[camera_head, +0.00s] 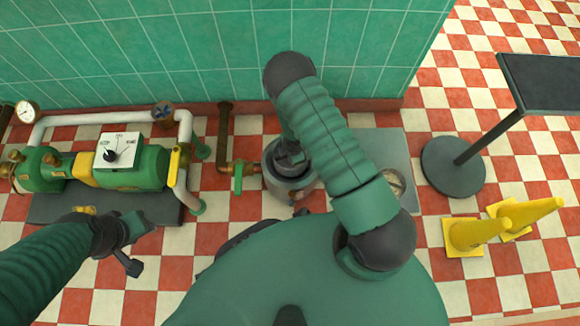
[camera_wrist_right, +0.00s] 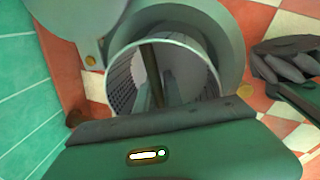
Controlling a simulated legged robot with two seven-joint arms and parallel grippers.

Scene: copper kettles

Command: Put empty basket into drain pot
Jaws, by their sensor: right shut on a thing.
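The drain pot (camera_head: 291,190) is a grey round vessel on the floor in the middle of the head view, mostly under my right arm. My right gripper (camera_head: 288,157) points down over it, shut on the basket. In the wrist view the basket (camera_wrist_right: 122,88) is a grey perforated cylinder with a bright rim and a dark bar across its mouth; no contents show. The pot's wide grey wall (camera_wrist_right: 228,38) surrounds the basket's far side there. I cannot tell how deep the basket sits. My left gripper (camera_head: 136,246) is open and empty at the left.
A green pump (camera_head: 130,168) with a gauge box and pipes stands at the left. A pipe with a green valve (camera_head: 238,178) lies beside the pot. A grey plate (camera_head: 378,150), a black stand (camera_head: 453,167) and yellow cones (camera_head: 475,232) are at the right. A green tiled wall is behind.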

